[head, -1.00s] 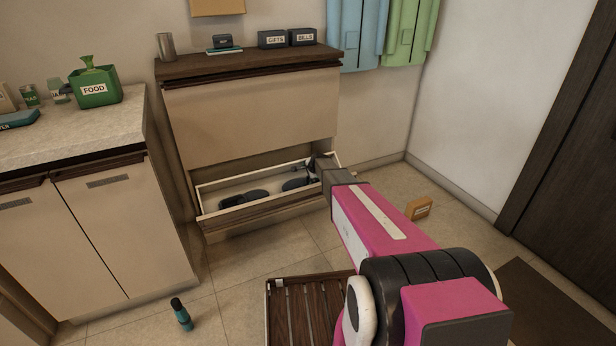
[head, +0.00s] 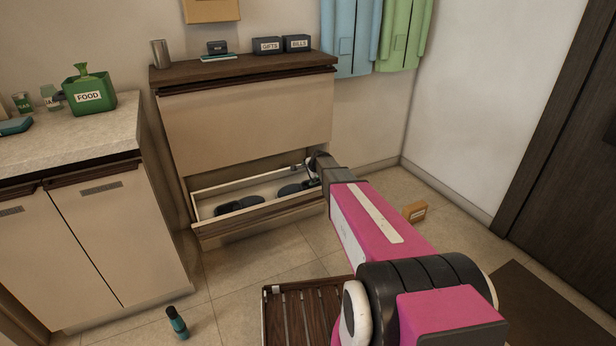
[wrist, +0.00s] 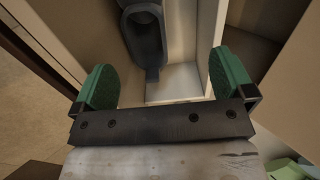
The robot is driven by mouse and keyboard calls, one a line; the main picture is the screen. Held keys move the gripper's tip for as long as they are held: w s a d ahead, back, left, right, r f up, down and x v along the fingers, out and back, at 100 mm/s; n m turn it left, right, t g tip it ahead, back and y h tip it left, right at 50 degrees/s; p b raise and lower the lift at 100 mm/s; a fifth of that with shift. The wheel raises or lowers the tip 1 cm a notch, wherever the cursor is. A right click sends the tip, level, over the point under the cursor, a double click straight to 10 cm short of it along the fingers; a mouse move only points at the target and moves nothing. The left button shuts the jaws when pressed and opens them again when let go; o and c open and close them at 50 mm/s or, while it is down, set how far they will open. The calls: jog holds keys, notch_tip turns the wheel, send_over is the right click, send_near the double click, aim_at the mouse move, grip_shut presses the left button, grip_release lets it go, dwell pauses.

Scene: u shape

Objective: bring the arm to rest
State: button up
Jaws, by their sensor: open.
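My gripper (wrist: 165,85) shows in the wrist view with its two green finger pads wide apart and nothing between them. It is over the right end of the open lower drawer (head: 262,222) of the cabinet. A dark shoe-like item (wrist: 146,40) lies in the drawer just beyond the fingers, apart from them. In the head view my pink arm reaches forward to the drawer's right end. The fingertips are hard to make out there.
Dark shoes (head: 240,204) lie in the drawer. A dark slatted rack (head: 305,310), a teal bottle (head: 177,323) and a small cardboard box (head: 415,212) are on the floor. A counter (head: 70,140) with a green FOOD box (head: 89,92) stands left. Some tile floor is clear.

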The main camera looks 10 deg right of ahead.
jog(key=shift+v, duration=0.85)
jog(key=s+r+n+g, duration=0.1)
jog(key=s+n, duration=0.3)
jog(key=s, duration=0.9)
jog(key=s+r+n+g+h, duration=0.1)
jog(key=s+n, duration=0.4)
jog(key=s, duration=0.8)
jog(key=s+r+n+g+h, duration=0.1)
jog(key=s+r+n+g, duration=0.2)
jog(key=s, duration=1.1)
jog(key=shift+a+n+g, duration=0.15)
jog(key=shift+n+g, duration=0.95)
jog(key=shift+n, duration=0.1)
jog(key=shift+r, duration=0.15)
